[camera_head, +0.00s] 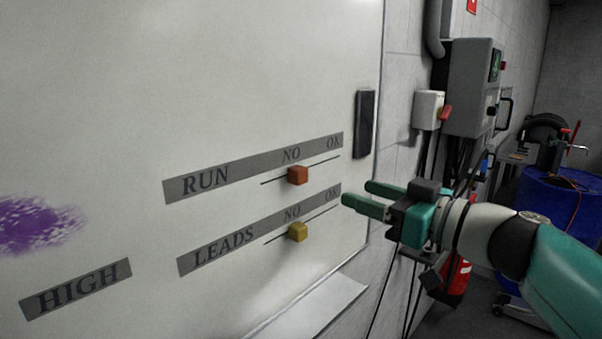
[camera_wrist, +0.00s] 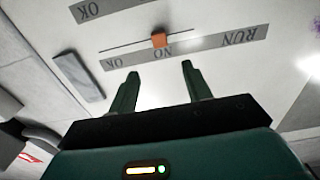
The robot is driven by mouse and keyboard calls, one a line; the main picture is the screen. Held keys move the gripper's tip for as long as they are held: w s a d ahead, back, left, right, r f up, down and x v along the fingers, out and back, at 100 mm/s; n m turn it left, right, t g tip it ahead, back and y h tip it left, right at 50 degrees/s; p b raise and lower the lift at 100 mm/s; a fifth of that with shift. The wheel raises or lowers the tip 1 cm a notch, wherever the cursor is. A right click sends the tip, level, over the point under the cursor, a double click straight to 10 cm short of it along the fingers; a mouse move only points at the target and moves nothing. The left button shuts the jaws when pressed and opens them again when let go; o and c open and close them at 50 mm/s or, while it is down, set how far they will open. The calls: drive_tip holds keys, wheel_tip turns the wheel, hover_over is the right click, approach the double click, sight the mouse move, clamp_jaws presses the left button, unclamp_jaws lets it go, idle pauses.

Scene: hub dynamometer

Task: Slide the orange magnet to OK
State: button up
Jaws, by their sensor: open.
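The orange magnet (camera_head: 297,175) is a small block on the whiteboard, on a thin dark line under the RUN strip (camera_head: 235,171). It sits below the word NO, left of the word OK. In the wrist view the orange magnet (camera_wrist: 158,40) shows upside down relative to the lettering, beyond the fingertips and roughly between them. My gripper (camera_head: 356,197) is open and empty, right of the magnet and apart from it. It also shows in the wrist view (camera_wrist: 160,72), with its two green fingers spread.
A yellow magnet (camera_head: 297,232) sits on the LEADS line below. A dark eraser-like block (camera_head: 365,124) is fixed near the board's right edge. The board's tray (camera_head: 318,305) juts out below. Control boxes (camera_head: 472,88) hang on the wall at right.

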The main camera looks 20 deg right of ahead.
sight(304, 175)
drive_tip(key=x, duration=1.2)
drive_tip(key=shift+w+f, duration=0.1)
drive_tip(key=shift+f, duration=0.05)
drive_tip(key=shift+w+a, duration=0.25)
drive_tip(key=shift+w, duration=0.4)
drive_tip(key=shift+s, duration=0.15)
clamp_jaws()
